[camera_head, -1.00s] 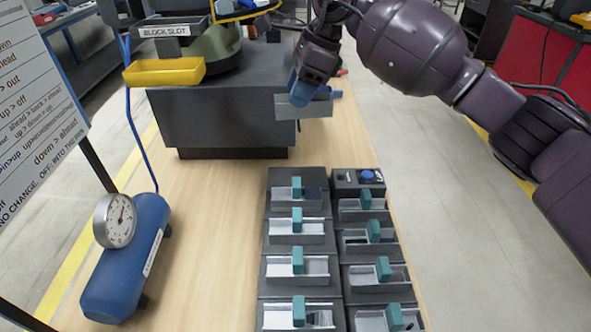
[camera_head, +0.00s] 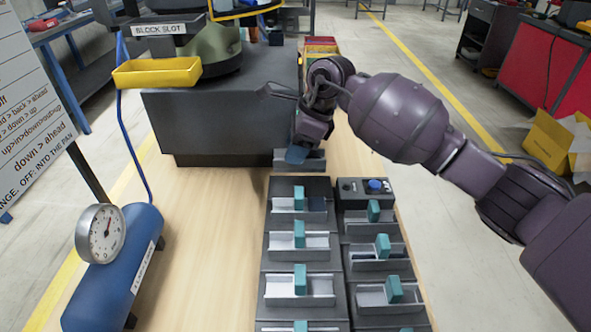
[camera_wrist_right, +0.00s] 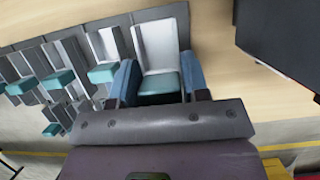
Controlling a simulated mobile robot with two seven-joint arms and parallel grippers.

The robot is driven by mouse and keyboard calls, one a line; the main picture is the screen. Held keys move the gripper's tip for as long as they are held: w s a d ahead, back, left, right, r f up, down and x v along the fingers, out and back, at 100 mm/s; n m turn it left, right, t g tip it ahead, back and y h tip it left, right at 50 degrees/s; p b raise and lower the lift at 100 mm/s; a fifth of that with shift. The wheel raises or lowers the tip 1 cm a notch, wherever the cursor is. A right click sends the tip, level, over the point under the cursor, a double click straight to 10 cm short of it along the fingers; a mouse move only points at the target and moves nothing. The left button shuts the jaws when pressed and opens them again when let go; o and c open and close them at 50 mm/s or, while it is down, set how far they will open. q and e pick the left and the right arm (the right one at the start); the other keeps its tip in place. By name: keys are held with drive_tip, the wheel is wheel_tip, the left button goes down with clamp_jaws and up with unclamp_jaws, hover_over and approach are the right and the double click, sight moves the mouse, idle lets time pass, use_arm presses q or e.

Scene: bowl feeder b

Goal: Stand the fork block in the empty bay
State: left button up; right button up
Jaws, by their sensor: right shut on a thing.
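Two rows of dark bays (camera_head: 267,255) hold similar grey blocks with teal tabs. I cannot make out which bay is empty. My left gripper is not in view.
The dark machine box (camera_head: 215,120) carries a yellow tray (camera_head: 158,72) and a "BLOCK SLOT" sign (camera_head: 160,29). A blue tank (camera_head: 120,275) with a gauge (camera_head: 100,233) is at left. A small control box (camera_head: 347,195) tops the right row. Bare wood (camera_head: 210,230) lies left of the bays.

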sight(295, 170)
drive_tip(key=shift+f, duration=0.3)
wheel_tip(295, 170, down, 6)
drive_tip(key=shift+r+b, duration=0.2)
drive_tip(key=shift+b, duration=0.4)
drive_tip(key=shift+r, duration=0.15)
drive_tip(key=o, duration=0.6)
drive_tip(key=shift+f, duration=0.2)
drive_tip(key=o, duration=0.5)
drive_tip(key=shift+c, duration=0.2)
